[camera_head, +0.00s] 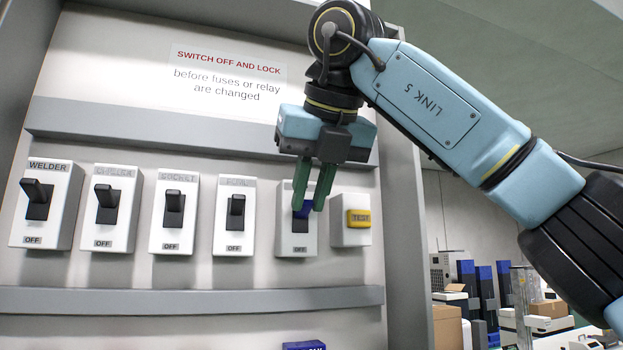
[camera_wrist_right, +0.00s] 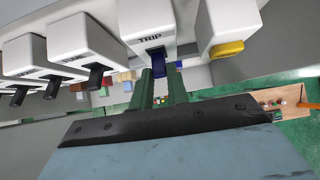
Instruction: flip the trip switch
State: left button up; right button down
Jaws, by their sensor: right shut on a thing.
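The trip switch is a white housing (camera_head: 284,240) with a dark blue lever (camera_head: 302,211), the rightmost of the row of switches in the head view. In the right wrist view its housing (camera_wrist_right: 147,22) reads TRIP and the blue lever (camera_wrist_right: 158,64) shows beyond my fingertips. My right gripper (camera_head: 306,205) reaches down from above with its green fingers on either side of the lever, shut on it. The fingers hide part of the lever and the top of the housing. OFF is printed at the bottom of the housing. My left gripper is not in view.
Several white switches with black levers stand to the left, among them WELDER (camera_head: 40,205). A yellow TEST button (camera_head: 358,218) sits close on the right. A grey ledge (camera_head: 190,301) runs below the row. A red-lettered sign (camera_head: 228,75) is above.

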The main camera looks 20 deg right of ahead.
jog(key=shift+r+g, duration=0.2)
jog(key=shift+g, duration=0.1)
jog(key=c, duration=1.4)
grip_release()
jog(key=shift+w, duration=0.1)
jog(key=shift+o, duration=0.2)
jog(key=v, duration=1.3)
jog(key=shift+s, duration=0.2)
